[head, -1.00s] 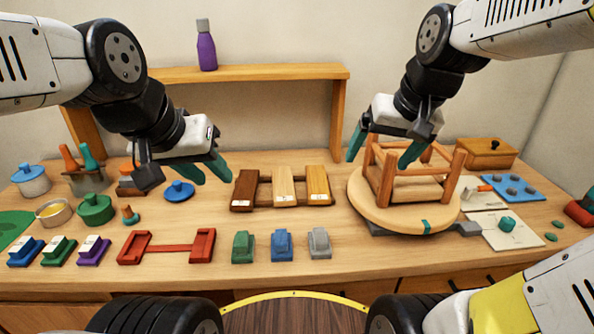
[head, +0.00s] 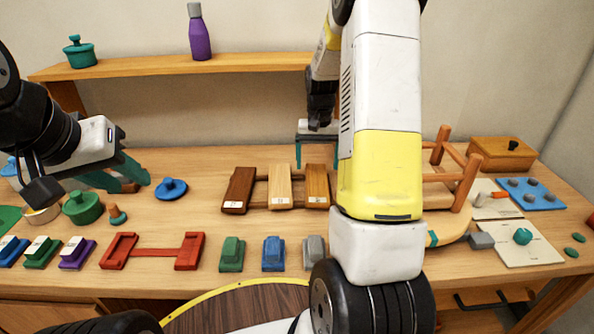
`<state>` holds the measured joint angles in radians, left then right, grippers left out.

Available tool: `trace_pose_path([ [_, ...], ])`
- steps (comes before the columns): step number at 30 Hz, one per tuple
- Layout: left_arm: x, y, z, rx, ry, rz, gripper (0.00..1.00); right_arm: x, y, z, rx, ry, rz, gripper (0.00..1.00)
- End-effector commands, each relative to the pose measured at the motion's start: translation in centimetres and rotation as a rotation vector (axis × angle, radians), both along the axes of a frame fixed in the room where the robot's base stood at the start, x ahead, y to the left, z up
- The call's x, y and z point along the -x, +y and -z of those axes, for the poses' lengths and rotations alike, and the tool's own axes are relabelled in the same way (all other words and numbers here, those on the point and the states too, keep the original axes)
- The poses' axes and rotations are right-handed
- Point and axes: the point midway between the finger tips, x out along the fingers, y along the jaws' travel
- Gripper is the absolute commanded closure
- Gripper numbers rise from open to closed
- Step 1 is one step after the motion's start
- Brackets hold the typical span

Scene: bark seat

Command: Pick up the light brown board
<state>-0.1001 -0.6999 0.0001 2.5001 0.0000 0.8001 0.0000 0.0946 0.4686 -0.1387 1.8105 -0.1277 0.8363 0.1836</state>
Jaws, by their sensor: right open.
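The light brown board (head: 280,187) lies in the middle of a wooden rack, between a dark brown board (head: 239,190) and a medium brown board (head: 317,186). It is fully visible, with a small white label at its near end. My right gripper (head: 318,166) is open and empty, fingers pointing down, behind the boards and nearest the medium brown one. My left gripper (head: 128,184) is open and empty, well to the left of the rack beside the blue lid.
My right arm hides much of the wooden stool frame (head: 466,182) and its round seat. A raised shelf (head: 150,66) with a purple bottle (head: 199,35) stands behind. Green, blue and grey blocks (head: 273,254) and a red holder (head: 152,251) are in front.

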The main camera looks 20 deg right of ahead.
Motion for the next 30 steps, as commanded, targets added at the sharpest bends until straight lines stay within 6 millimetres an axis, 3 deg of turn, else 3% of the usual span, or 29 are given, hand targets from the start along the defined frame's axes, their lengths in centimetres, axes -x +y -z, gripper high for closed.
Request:
trace_pose_path([
  [12,0.0,0.0,0.0,0.0,0.0,0.0,0.64,-0.1,0.0,5.5,-0.001,0.001,-0.001,0.11],
  [21,0.0,0.0,0.0,0.0,0.0,0.0,0.64,-0.1,0.0,5.9,-0.001,0.0,-0.001,0.13],
  [30,0.0,0.0,0.0,0.0,0.0,0.0,0.64,-0.2,0.0,5.9,-0.001,-0.001,-0.001,0.72],
])
